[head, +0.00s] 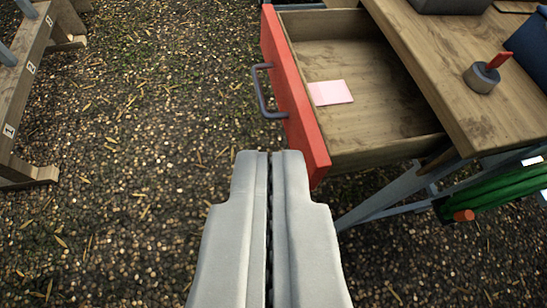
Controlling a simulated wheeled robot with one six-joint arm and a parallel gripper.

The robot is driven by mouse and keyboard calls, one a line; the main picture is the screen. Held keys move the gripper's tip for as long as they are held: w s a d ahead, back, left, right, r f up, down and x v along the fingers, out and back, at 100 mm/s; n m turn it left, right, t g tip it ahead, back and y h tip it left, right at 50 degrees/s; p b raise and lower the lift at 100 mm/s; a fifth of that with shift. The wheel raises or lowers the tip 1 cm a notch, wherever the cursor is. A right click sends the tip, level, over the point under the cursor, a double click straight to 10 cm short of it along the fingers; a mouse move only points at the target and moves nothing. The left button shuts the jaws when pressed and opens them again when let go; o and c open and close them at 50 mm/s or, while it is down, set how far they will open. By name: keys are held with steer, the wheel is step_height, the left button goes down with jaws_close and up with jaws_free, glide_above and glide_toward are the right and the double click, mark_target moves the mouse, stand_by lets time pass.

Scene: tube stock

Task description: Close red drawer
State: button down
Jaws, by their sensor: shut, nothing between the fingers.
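The red drawer (292,95) is pulled open from under the wooden tabletop, at the upper middle of the view. Its red front faces left and carries a grey bar handle (258,92). A pink paper pad (330,92) lies inside on the drawer's wooden floor. My gripper (269,153) is shut and empty. Its fingertips appear just in front of the near end of the red front, below the handle in the picture. I cannot tell whether they touch it.
The wooden table (455,70) stands at right, with a grey round holder (482,77) and a blue object (530,50) on top. A green coiled hose (495,197) hangs below. A wooden rack with numbers (28,80) stands at left. Gravelly ground between is free.

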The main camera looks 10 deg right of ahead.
steer(key=w+a+f+g+h, duration=0.2)
steer(key=w+a+f+g, duration=0.1)
steer(key=w+f, duration=0.45)
steer(key=w+a+f+g+h, duration=0.2)
steer(key=w+a+f+g, duration=0.1)
steer(key=w+f, duration=0.5)
steer(key=shift+n, duration=0.4)
steer(key=shift+w+d+f, duration=0.85)
steer(key=shift+d+f, duration=0.5)
steer(key=shift+f, duration=0.1)
steer(key=shift+w+d+f, duration=0.8)
steer(key=shift+d+f, duration=0.5)
steer(key=shift+f, duration=0.2)
steer(key=shift+w+d+f, duration=0.85)
steer(key=shift+d+f, duration=0.5)
steer(key=shift+f, duration=0.1)
steer(key=shift+d, duration=0.1)
glide_above(369, 126)
